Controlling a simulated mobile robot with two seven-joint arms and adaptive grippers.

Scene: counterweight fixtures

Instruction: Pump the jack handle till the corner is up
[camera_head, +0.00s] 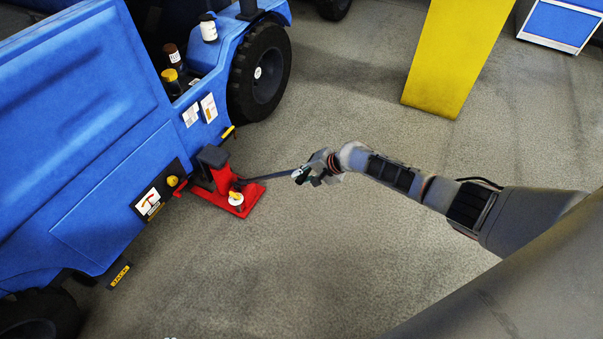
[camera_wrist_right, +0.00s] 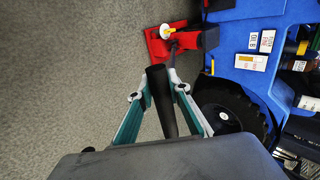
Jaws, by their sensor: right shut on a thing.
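The red jack (camera_head: 222,188) stands on the floor against the side of the blue vehicle (camera_head: 80,110), under its corner by the wheel. Its dark handle (camera_head: 268,177) sticks out to the right, close to level. My right gripper (camera_head: 301,175) is shut on the outer end of the handle. In the right wrist view the handle (camera_wrist_right: 161,100) runs between the two fingers (camera_wrist_right: 158,88) toward the red jack (camera_wrist_right: 180,40). A white and yellow knob (camera_head: 235,198) sits on the jack's base. My left gripper is not in view.
A black wheel (camera_head: 260,72) of the vehicle is behind the jack. A yellow post (camera_head: 450,55) stands at the back right, with a blue and white box (camera_head: 560,22) beyond it. The floor around my right arm is clear.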

